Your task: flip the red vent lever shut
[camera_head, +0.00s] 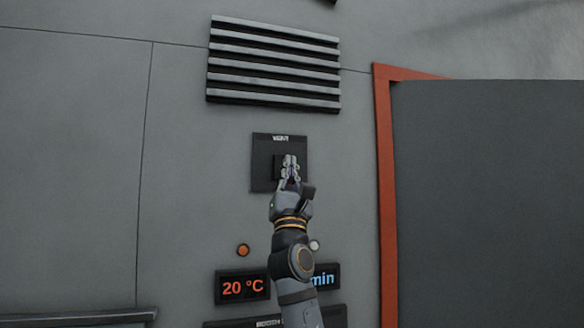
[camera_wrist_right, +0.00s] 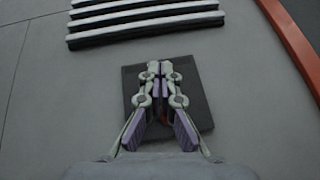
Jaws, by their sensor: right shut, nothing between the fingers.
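A small trace of red, likely the lever (camera_wrist_right: 163,117), shows between the fingers in the right wrist view. The rest of the lever is hidden behind the gripper, so its position cannot be told. My left gripper is not in view.
A slatted grille (camera_head: 274,66) is on the wall above the plate. Below are an orange button (camera_head: 243,250), a "20 °C" display (camera_head: 242,287) and a partly hidden "min" display (camera_head: 327,278). An orange frame (camera_head: 385,190) borders a dark panel (camera_head: 490,200) at right.

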